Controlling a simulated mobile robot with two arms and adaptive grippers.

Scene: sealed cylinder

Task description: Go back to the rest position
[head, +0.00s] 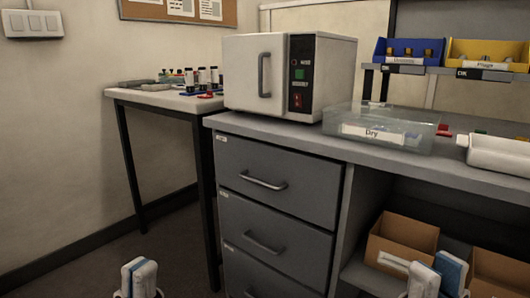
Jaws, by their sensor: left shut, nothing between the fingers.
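My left gripper (139,279) shows at the bottom left of the head view, low in front of the floor by the grey cabinet. Its white fingers are together with nothing between them. My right gripper (437,277) shows at the bottom right, in front of the cabinet's open lower shelf. Its fingers stand apart, a blue pad shows on the inner side of one, and I see nothing between them. Both grippers are below the counter top and their lower parts are cut off by the picture edge.
The grey counter (400,163) carries a white oven (258,75) with its door shut, a clear "Dry" bin (375,131) and a white tray (500,156). Cardboard boxes (408,238) sit on the lower shelf near my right gripper. A side table (160,100) holds small vials.

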